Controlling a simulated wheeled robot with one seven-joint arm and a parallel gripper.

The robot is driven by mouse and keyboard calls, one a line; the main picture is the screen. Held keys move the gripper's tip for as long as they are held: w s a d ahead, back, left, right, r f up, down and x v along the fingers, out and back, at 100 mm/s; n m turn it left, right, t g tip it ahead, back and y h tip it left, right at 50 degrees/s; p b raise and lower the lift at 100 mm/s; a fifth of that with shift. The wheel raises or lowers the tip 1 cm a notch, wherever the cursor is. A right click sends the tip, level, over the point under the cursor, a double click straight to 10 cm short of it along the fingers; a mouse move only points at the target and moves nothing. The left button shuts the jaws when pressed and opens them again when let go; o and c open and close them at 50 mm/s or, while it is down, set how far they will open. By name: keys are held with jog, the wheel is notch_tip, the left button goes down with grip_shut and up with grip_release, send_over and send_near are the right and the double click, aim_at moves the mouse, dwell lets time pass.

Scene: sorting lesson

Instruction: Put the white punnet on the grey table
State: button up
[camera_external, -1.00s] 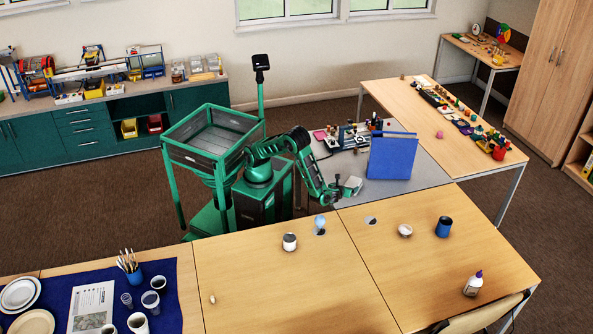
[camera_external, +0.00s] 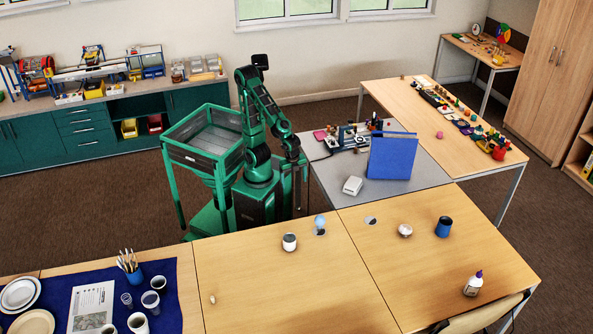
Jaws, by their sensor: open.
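The white punnet (camera_external: 353,186) is a small pale box near the front left part of the grey table (camera_external: 418,186). It rests on the tabletop, apart from the blue upright panel to its right. My gripper (camera_external: 297,166) hangs low beside my body, left of the grey table and clear of the punnet. It is open and empty; its fingers are small and dark here.
The blue panel (camera_external: 392,156) stands on the grey table, with several small items behind it. Wooden tables (camera_external: 290,285) in front hold a white-and-grey cup (camera_external: 289,242), a blue cup (camera_external: 444,227) and a glue bottle (camera_external: 473,284).

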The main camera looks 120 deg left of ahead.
jog(key=s+d+r+n+h, duration=0.1)
jog(key=s+d+r, duration=0.2)
jog(key=s, duration=0.8)
jog(key=shift+s+d+n, duration=0.15)
jog(key=shift+s+n, duration=0.15)
jog(key=shift+s, duration=0.1)
jog(key=shift+r, duration=0.1)
